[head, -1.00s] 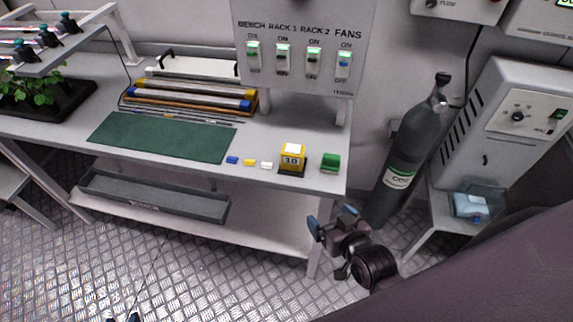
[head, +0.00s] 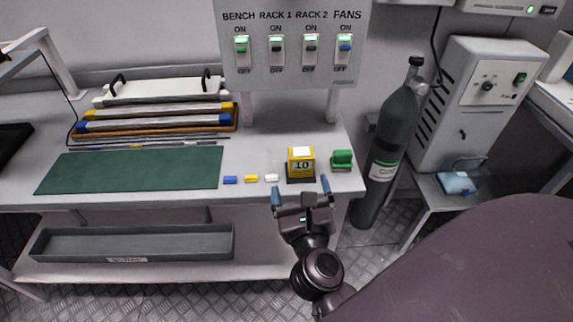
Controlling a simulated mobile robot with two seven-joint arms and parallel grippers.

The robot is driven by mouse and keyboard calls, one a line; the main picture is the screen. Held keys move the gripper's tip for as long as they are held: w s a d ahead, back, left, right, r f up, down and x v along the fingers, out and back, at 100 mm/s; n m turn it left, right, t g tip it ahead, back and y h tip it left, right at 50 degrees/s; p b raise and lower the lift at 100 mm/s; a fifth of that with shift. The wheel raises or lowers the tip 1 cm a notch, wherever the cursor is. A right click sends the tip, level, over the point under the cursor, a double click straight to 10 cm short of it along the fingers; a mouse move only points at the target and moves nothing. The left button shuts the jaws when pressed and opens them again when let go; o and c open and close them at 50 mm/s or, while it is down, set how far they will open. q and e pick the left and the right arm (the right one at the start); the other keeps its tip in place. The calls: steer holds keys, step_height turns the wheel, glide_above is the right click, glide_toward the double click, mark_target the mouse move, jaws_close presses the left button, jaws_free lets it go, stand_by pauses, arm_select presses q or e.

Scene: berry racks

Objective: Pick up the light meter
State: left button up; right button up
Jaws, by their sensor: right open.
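The light meter appears to be the yellow box (head: 294,173) with a white top and a small display reading 10. It stands upright on a dark base near the front edge of the bench, right of centre. My right gripper (head: 300,190) is open, its two blue-tipped fingers apart and pointing at the meter from the front. The fingertips are at the bench's front edge, just short of the meter in the picture, with nothing between them. My left gripper is not in view.
A green block (head: 342,160) stands close right of the meter. Small blue (head: 230,180), yellow (head: 251,179) and white (head: 271,178) pieces lie to its left, beside a green mat (head: 130,169). A switch panel (head: 290,45) rises behind. A grey gas cylinder (head: 388,150) stands right of the bench.

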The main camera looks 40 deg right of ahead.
mark_target(302, 163)
steer(key=w+d+m, duration=0.1)
steer(key=w+d+m+g, duration=0.1)
steer(key=w+d+m, duration=0.1)
steer(key=shift+d+f+m+p, duration=0.15)
steer(key=shift+f+m+p, duration=0.15)
steer(key=shift+f, duration=0.1)
steer(key=shift+x, duration=1.1)
steer(key=shift+h, duration=0.4)
steer(key=shift+x, duration=2.25)
steer(key=shift+f, duration=0.15)
steer(key=shift+c, duration=0.3)
steer(key=c, duration=1)
